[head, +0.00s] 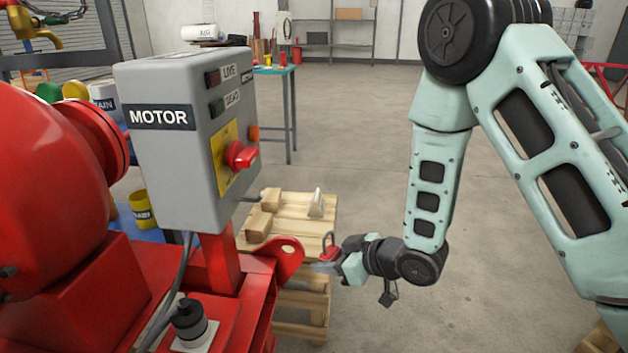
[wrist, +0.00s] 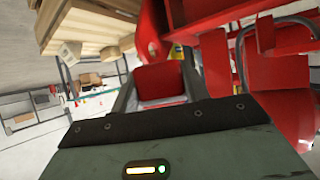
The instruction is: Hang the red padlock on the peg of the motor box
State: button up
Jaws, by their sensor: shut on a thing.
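The grey motor box (head: 155,165) stands at the left in the head view, with a MOTOR label and a red rotary switch (head: 240,155) on its right-hand face. A short grey rod (head: 250,199), which looks like the peg, sticks out near the box's lower right edge. My gripper (head: 333,264) is below and to the right of the box, shut on the red padlock (head: 328,253). The padlock's shackle points up, apart from the peg. In the wrist view the padlock's red body (wrist: 160,80) shows between the fingers; its shackle is not clear there.
A red lug (head: 290,250) of the skid frame is close to the left of the padlock. A wooden pallet stack (head: 300,215) stands behind it. A black-capped fitting (head: 190,322) is on the skid in front. Open floor lies behind and right.

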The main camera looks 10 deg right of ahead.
jog(key=s+a+r+n+g+y+p, duration=0.1)
jog(key=s+a+r+n+g+p, duration=0.2)
jog(key=r, duration=0.4)
jog(key=s+a+r+n+g+y+p, duration=0.1)
jog(key=s+a+r+n+g+p, duration=0.15)
jog(key=r+p, duration=0.35)
jog(key=w+a+b, duration=0.2)
jog(key=a+b, duration=0.1)
jog(key=a, duration=0.5)
jog(key=shift+w+a+r, duration=0.15)
jog(key=shift+w+a, duration=0.15)
jog(key=shift+w, duration=0.1)
jog(key=shift+y, duration=0.3)
dwell(0.4)
jog(key=o, duration=1.1)
jog(key=shift+o, duration=0.2)
